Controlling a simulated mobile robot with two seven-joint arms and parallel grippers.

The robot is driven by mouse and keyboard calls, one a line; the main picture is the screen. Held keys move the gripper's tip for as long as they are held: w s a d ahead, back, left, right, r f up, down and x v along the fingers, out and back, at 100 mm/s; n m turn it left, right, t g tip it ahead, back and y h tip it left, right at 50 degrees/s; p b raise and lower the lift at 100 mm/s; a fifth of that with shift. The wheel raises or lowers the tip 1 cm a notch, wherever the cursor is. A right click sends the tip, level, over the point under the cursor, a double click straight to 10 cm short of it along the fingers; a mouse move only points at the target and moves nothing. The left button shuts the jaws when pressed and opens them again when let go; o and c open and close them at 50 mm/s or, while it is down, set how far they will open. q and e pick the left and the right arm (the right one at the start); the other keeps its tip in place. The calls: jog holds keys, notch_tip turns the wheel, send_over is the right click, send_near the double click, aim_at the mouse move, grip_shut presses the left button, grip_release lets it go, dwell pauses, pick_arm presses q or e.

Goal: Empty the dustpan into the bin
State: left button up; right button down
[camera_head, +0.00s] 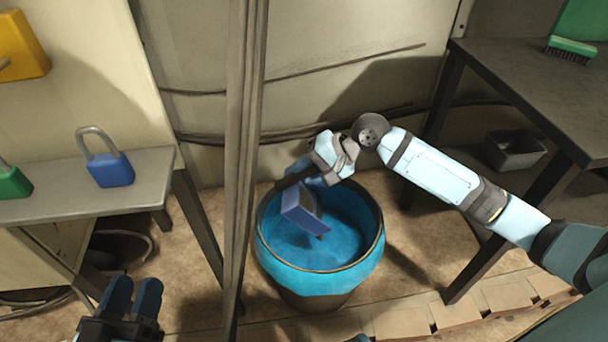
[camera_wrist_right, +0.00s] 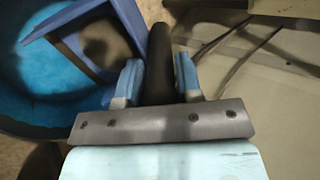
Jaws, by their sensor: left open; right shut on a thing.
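The dustpan (camera_head: 300,208) is blue and tilted over the open mouth of the bin (camera_head: 320,279), which has a bright blue liner. My right gripper (camera_head: 309,180) is shut on the dustpan's dark handle, above the bin's back left rim. In the right wrist view the handle stands between the fingers (camera_wrist_right: 158,75), and the blue pan (camera_wrist_right: 68,42) is at upper left with a dark patch inside. A small brown patch shows at the pan's lower edge; I cannot tell whether it is debris. My left gripper (camera_head: 134,292) is open and empty at the lower left, away from the bin.
A thin upright post (camera_head: 241,150) stands left of the bin. A shelf (camera_head: 60,203) at left holds a blue padlock (camera_head: 111,170) and a green one (camera_head: 12,183). A dark table (camera_head: 530,85) at right bears a green brush (camera_head: 571,50); a grey tray (camera_head: 515,152) sits below.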

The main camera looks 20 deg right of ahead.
jog(key=shift+s+d+r+y+p, duration=0.15)
jog(key=shift+s+d+r+y, duration=0.1)
jog(key=shift+d, duration=0.15)
jog(key=shift+s+d+r+y+p, duration=0.1)
jog(key=shift+s+d+y+p, duration=0.05)
jog(key=shift+d+y, duration=0.15)
jog(key=shift+s+d+t+y, duration=0.25)
jog(key=shift+d+t, duration=0.15)
jog(key=shift+d, duration=0.2)
pick_arm(q)
jog(key=shift+a+r, duration=0.1)
jog(key=shift+r, duration=0.35)
pick_arm(e)
jog(key=shift+s+d+y, duration=0.2)
jog(key=shift+d+y, duration=0.2)
jog(key=shift+d, duration=0.1)
jog(key=shift+r, duration=0.2)
dwell(0.4)
